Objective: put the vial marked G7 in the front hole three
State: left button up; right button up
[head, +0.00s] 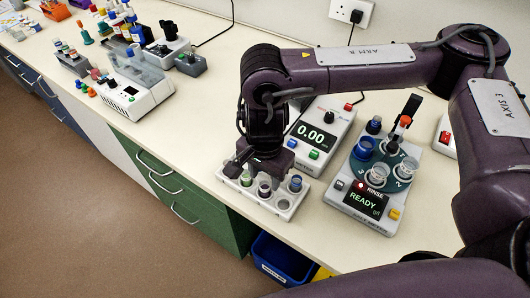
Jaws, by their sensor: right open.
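A white rack (285,204) with holes stands at the front edge of the bench. Vials stand in it, including one with a greenish top (246,178), one with a dark top (264,188) and one with a blue top (295,183). The marks on the vials and the hole numbers are too small to read, so I cannot tell which vial is G7. My right gripper (248,168) points down over the left part of the rack, open. It hides the rack's back left part. I cannot tell whether a vial stands between its fingers. My left gripper is out of view.
A balance (319,135) reading 0.00 stands behind the rack. A white instrument (135,92) and several small racks stand at the far left. The bench between is clear. A blue bin (280,262) sits below.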

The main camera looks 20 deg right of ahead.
notch_tip(320, 180, up, 11)
jog(key=shift+b, duration=0.3)
jog(key=shift+f, duration=0.1)
dwell(0.4)
